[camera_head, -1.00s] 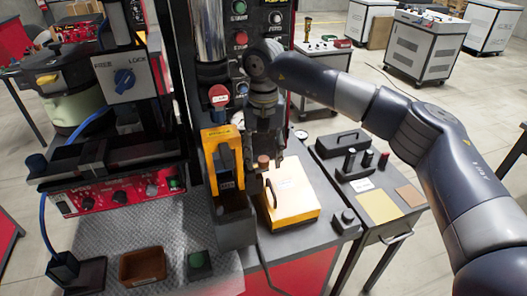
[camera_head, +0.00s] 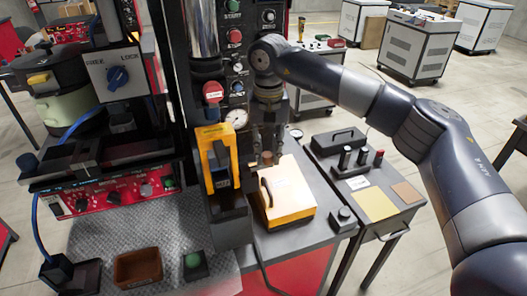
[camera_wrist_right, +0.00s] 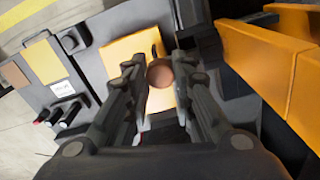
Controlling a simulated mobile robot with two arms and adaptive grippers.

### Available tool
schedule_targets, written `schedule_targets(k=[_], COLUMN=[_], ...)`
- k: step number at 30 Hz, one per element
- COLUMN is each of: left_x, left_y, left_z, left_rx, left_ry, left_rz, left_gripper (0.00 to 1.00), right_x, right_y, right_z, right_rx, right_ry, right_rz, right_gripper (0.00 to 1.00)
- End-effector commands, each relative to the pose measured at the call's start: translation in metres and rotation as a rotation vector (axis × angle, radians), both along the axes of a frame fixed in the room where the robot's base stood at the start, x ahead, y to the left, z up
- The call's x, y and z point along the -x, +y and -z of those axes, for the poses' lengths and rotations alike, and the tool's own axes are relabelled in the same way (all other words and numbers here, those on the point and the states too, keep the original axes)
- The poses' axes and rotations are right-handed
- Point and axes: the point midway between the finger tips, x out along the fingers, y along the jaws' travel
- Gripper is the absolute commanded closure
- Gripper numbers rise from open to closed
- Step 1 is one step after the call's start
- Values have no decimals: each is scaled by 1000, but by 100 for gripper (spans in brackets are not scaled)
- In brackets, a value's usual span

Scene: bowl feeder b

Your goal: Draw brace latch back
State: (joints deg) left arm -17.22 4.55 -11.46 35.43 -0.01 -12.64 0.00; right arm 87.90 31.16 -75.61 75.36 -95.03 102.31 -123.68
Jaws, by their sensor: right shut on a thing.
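My right gripper (camera_head: 267,148) is at the machine's right side, above a yellow box (camera_head: 294,207) and right of an upright yellow bracket (camera_head: 205,168). Its fingers are shut on a small brown round knob (camera_head: 266,158), which shows between the fingertips in the right wrist view (camera_wrist_right: 160,73). The knob may be the handle of the brace latch; its shaft and whatever it joins are hidden behind the fingers. My left gripper is not in view.
A dial gauge (camera_head: 236,118) and a red button (camera_head: 213,91) sit close left of the right gripper. A side table (camera_head: 360,185) with black handles and pads stands to the right. A brown tray (camera_head: 138,267) lies at the front left.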

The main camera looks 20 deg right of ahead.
Motion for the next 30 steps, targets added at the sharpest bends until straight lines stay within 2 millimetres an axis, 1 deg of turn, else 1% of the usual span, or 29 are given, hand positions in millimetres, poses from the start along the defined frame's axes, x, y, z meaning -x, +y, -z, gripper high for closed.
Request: schedule_targets(k=[1,2,3,14,17,24,27,30], left_x=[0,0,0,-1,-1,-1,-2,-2], left_y=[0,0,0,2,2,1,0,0], left_z=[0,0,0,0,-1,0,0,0], left_rx=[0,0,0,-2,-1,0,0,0], left_ry=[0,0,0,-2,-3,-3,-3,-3], left_rz=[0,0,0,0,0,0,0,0], left_gripper=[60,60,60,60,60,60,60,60], right_x=[-1,-1,-1,-1,-1,-1,-1,-1], right_y=[-3,-4,-4,-2,-2,-3,-4,-4], right_z=[-1,-1,-1,-3,-12,-52,-65,-72], right_rx=[7,7,7,4,4,3,3,4], right_ry=[-2,-3,-3,-2,-3,-3,-3,-2], right_rz=[6,7,7,4,4,5,5,5], right_gripper=[73,66,57,56,56,56,56,56])
